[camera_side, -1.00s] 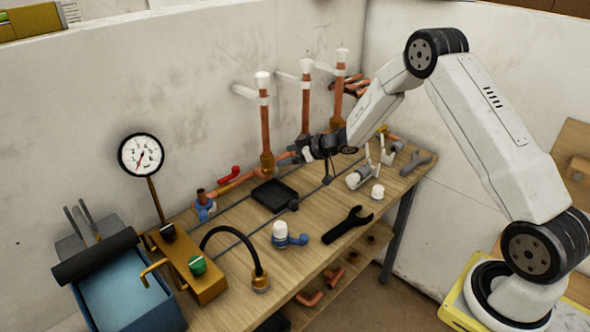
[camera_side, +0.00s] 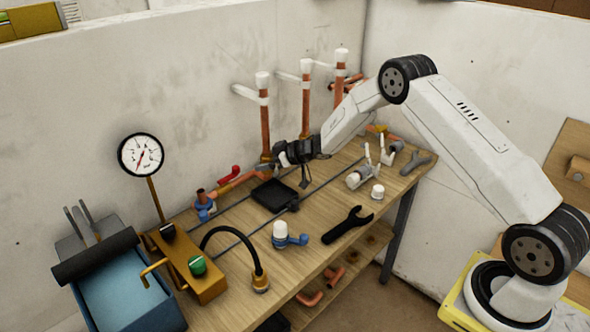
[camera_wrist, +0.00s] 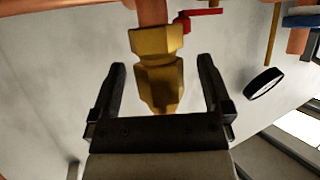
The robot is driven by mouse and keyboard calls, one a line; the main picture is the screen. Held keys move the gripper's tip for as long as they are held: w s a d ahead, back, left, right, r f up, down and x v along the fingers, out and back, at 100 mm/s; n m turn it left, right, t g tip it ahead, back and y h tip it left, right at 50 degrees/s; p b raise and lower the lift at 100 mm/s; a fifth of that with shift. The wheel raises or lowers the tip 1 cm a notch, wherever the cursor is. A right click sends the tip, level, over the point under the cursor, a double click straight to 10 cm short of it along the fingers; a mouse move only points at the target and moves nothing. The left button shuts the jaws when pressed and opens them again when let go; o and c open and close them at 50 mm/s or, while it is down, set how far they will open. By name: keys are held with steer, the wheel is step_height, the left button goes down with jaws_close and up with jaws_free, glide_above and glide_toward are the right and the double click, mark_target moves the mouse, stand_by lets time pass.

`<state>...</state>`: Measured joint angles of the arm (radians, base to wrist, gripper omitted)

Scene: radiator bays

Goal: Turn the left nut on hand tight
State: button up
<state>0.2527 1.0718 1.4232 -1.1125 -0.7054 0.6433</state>
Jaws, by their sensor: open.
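The left copper pipe (camera_side: 265,130) stands upright by the wall with a white cap. In the side view, my gripper (camera_side: 278,161) is at its foot and hides most of the brass nut there. In the wrist view, the brass nut and fitting (camera_wrist: 157,55) show as stacked hexagonal parts on the copper pipe (camera_wrist: 152,12). My gripper (camera_wrist: 162,72) is open, with one black finger on each side of the brass. Gaps show between both fingers and the brass, so I see no contact.
Two more capped copper pipes (camera_side: 305,105) stand to the right. A black tray (camera_side: 274,194) lies just in front of my gripper. A red-handled valve (camera_side: 229,174) is to the left. A wrench (camera_side: 348,225) and a white-capped blue valve (camera_side: 285,234) lie on the bench (camera_side: 325,270).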

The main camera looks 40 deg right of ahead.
steer(key=c, duration=1)
steer(key=shift+m+t+h, duration=0.3)
steer(key=shift+m+h, duration=0.6)
steer(key=shift+m, duration=0.1)
steer(key=o, duration=1)
steer(key=shift+s, duration=0.1)
steer(key=v, duration=1)
steer(key=shift+a, duration=0.2)
